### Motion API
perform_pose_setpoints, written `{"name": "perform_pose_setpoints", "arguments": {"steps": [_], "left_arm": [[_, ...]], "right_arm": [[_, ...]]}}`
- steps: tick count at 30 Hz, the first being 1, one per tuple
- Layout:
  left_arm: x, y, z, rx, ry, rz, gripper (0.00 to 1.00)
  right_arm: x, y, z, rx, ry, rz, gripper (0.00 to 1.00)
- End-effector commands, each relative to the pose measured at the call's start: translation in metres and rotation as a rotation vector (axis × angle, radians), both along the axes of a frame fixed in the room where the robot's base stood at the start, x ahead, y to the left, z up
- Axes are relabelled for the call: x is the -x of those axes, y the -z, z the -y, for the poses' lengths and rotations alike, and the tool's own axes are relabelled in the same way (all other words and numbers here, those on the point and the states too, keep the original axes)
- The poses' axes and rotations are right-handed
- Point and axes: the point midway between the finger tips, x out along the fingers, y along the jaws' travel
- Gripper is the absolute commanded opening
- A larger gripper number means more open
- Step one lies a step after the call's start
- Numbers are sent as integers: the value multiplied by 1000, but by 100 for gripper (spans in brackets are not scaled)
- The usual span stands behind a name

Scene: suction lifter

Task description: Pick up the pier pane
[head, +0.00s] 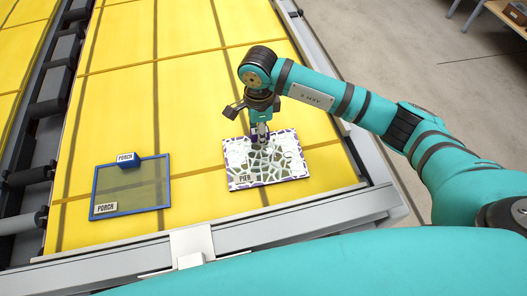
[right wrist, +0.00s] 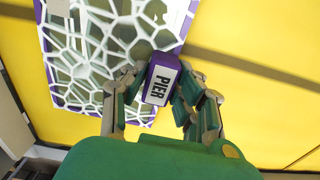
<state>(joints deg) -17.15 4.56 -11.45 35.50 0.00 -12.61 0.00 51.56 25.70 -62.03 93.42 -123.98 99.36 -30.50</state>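The pier pane (head: 240,163) is a pale panel with a purple edge and a white web pattern over dark patches. It lies on the yellow surface with a PIER label at its front left corner. In the right wrist view, the pane (right wrist: 90,45) carries a purple block with a white PIER label (right wrist: 160,85). My right gripper (head: 261,135) is down at the pane from above. Its fingers (right wrist: 163,82) stand on both sides of the purple block and appear to press against it. I see no gap under the pane. My left gripper is not in view.
A blue-framed porch pane (head: 140,195) with a blue PORCH block (head: 128,160) lies left of the pier pane. The yellow surface (head: 190,80) is clear behind both. A grey rail (head: 290,215) runs along the front edge. Shelving with boxes (head: 515,12) stands far right.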

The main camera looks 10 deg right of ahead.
Motion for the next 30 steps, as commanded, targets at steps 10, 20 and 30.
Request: {"name": "perform_pose_setpoints", "arguments": {"steps": [10,20,30], "left_arm": [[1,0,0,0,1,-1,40],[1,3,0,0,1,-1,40],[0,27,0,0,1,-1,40]], "right_arm": [[0,0,0,0,0,1,0],[-1,-6,0,-2,0,3,0],[-2,-66,0,-2,-1,8,0]]}}
